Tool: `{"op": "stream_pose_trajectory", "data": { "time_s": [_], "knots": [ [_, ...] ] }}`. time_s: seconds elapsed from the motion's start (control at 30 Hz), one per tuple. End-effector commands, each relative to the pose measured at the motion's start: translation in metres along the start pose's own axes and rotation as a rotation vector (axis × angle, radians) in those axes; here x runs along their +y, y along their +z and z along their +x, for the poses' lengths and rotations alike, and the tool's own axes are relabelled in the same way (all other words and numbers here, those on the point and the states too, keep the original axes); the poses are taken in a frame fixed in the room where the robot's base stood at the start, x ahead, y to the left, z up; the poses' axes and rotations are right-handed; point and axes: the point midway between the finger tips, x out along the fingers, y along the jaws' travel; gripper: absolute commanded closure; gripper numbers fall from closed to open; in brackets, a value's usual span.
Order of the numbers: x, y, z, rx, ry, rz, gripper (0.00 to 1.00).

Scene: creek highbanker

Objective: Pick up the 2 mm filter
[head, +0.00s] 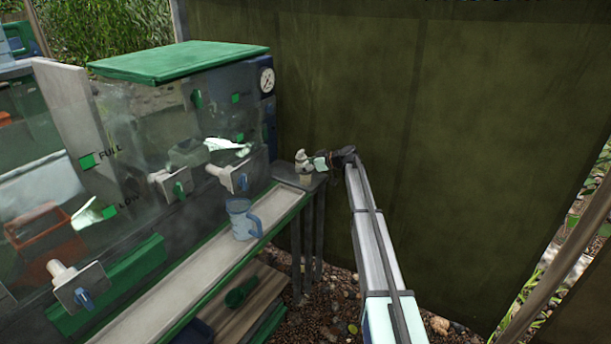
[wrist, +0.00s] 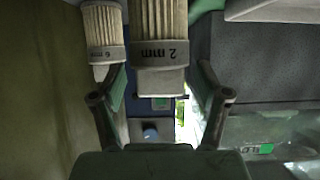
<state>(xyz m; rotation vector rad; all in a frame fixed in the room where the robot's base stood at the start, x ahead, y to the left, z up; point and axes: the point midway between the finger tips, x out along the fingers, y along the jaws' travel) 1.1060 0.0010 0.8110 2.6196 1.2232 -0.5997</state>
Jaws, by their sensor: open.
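The 2 mm filter (wrist: 160,50) is a cream pleated cylinder with a grey end band marked "2 mm", at the top centre of the wrist view. My gripper (wrist: 161,78) is open, with one finger on each side of the filter's banded end. I cannot tell whether either finger touches it. In the head view my gripper (head: 325,160) is at the end of my arm, over the far end of the bench. A small pale object (head: 303,160) is beside it there; its label is too small to read.
A similar filter marked "6 mm" (wrist: 103,40) is close by on the left in the wrist view. In the head view a clear tank with a green lid (head: 180,62) stands left. A blue jug (head: 241,218) is on the trough (head: 165,290). A dark green sheet (head: 450,130) hangs behind.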

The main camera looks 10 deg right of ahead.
Motion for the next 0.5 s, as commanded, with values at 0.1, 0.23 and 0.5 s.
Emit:
{"op": "stream_pose_trajectory", "data": {
  "time_s": [0.1,0.23,0.5],
  "knots": [
    [-0.0002,0.0003,-0.0003,0.0,0.0,0.0,0.25],
    [-0.0002,0.0003,-0.0004,0.0,0.0,0.0,0.71],
    [-0.0003,0.0004,-0.0005,0.0,0.0,0.0,0.88]
  ]
}}
